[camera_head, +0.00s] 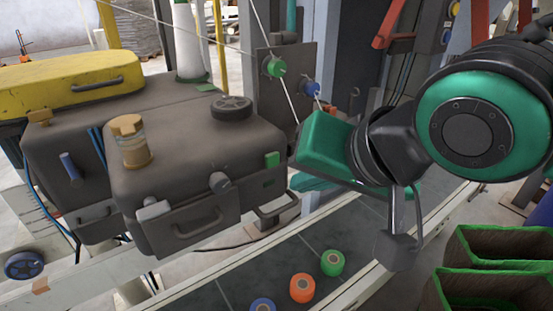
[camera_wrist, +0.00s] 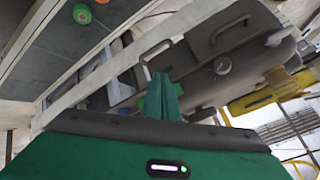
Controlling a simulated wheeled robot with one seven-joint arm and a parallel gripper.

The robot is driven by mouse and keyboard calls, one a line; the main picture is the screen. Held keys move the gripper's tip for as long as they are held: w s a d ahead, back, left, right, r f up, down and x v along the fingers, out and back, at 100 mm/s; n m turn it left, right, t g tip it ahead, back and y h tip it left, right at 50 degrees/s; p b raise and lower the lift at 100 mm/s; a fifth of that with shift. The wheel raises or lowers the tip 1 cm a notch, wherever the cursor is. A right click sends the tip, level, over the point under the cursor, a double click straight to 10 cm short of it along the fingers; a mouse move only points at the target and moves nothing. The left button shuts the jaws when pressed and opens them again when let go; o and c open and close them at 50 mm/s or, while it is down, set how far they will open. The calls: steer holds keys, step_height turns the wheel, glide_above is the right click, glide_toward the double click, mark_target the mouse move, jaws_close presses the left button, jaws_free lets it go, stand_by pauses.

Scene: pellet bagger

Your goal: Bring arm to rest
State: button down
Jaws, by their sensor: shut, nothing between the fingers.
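My arm is raised at the right of the head view, in front of the machine. My gripper (camera_head: 303,182) has a green body and points left towards the grey machine housing (camera_head: 185,205), above the near side of the conveyor. In the wrist view the two green fingers of my gripper (camera_wrist: 161,97) are together and hold nothing. The grey housing also shows beyond the fingers in the wrist view (camera_wrist: 190,60). How far the fingertips are from it cannot be told exactly.
A dark conveyor (camera_head: 225,284) runs below, bearing green (camera_head: 332,262), orange (camera_head: 302,288) and blue (camera_head: 262,305) spools. Green-rimmed crates (camera_head: 492,290) stand at lower right. A red lever (camera_head: 389,25) is up behind my arm. A yellow cover (camera_head: 70,85) lies at left.

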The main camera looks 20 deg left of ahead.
steer(key=shift+s+d, duration=0.4)
steer(key=shift+d, duration=0.1)
steer(key=w+d+f+m+g+h, duration=0.1)
steer(key=w+d+f+h, duration=0.15)
steer(key=d, duration=0.65)
steer(key=w+d+f+m+h, duration=0.2)
steer(key=w+d+f, duration=0.15)
steer(key=d, duration=0.55)
steer(key=w+d+f+m+g+h, duration=0.1)
steer(key=w+d+f+h, duration=0.15)
steer(key=d, duration=0.65)
steer(key=s+d+f+m+g, duration=0.2)
steer(key=s+d+f, duration=0.2)
steer(key=s+d, duration=0.3)
steer(key=s+d+f+m+g+y, duration=0.1)
steer(key=s+d+f+g, duration=0.1)
steer(key=s+d+f, duration=0.2)
steer(key=s+d, duration=0.3)
steer(key=d, duration=0.4)
steer(key=shift+d+m, duration=0.25)
steer(key=shift+m, duration=0.15)
steer(key=shift+w, duration=0.1)
